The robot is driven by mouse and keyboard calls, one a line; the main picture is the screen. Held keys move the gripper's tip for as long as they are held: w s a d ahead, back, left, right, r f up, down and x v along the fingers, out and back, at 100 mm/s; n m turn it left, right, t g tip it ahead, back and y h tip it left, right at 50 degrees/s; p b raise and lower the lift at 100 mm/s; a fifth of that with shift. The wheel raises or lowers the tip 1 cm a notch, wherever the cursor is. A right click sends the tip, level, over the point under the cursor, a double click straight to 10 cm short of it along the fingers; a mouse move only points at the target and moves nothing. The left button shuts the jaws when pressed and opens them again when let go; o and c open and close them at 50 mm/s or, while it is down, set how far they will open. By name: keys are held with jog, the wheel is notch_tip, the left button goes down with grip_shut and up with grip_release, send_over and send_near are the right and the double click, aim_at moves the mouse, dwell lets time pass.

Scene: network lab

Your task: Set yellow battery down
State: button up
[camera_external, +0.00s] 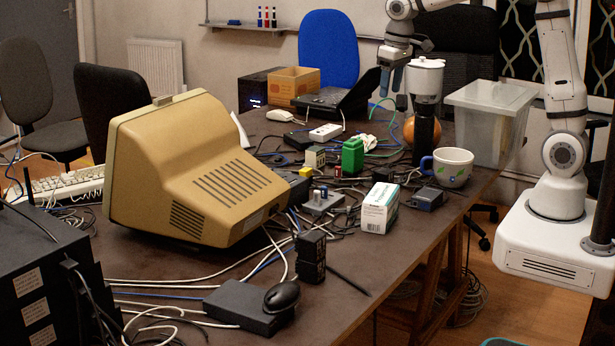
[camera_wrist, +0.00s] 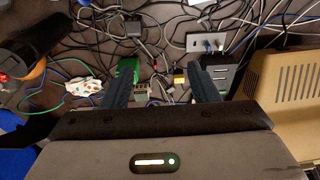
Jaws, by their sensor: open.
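A small yellow block (camera_wrist: 180,77), which looks like the yellow battery, shows in the wrist view between and beyond my fingertips, beside a dark grey device. In the external view a small yellow patch (camera_external: 306,172) shows on a dark box beside the monitor; it looks like the same thing. My gripper (camera_external: 391,79) is high above the back of the table, fingers pointing down. In the wrist view my gripper (camera_wrist: 161,85) has its fingers wide apart with nothing held between them. The yellow block is clear of both fingers. What lies directly under it is too small to tell.
A green block (camera_external: 352,156), a white box (camera_external: 379,208), a mug (camera_external: 452,167) and a black cylinder (camera_external: 423,135) crowd the right side. A beige monitor (camera_external: 190,170) stands left. Cables cover much of the table. Bare tabletop (camera_external: 395,250) shows at the front right.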

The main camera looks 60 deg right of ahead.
jog(key=s+d+f, duration=0.1)
jog(key=s+f, duration=0.1)
jog(key=s, duration=0.9)
jog(key=s+d+f+t, duration=0.1)
jog(key=s, duration=1.1)
jog(key=shift+f, duration=0.4)
